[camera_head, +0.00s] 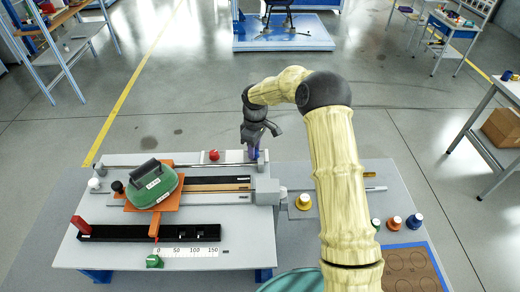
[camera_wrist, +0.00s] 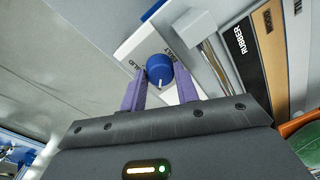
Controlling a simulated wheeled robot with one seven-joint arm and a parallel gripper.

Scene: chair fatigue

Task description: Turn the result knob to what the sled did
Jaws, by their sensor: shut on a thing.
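The result knob (camera_wrist: 160,69) is round and blue with a white pointer line, on a white plate (camera_wrist: 143,40) with dark lettering on both sides, only partly legible. My gripper (camera_wrist: 160,76) has its two purple fingers on either side of the knob, shut on it. The pointer line faces down toward my gripper in the wrist view. The sled (camera_head: 155,185) is a green block on an orange plate, at the left part of the rig.
A strip marked RUBBER (camera_wrist: 241,56) lies beside a brown strip (camera_wrist: 271,45). A red knob (camera_head: 214,155) stands on the rig's back edge. A scale (camera_head: 185,251) reads 0 to 150. A yellow knob (camera_head: 303,202) and several coloured pieces stand to the right.

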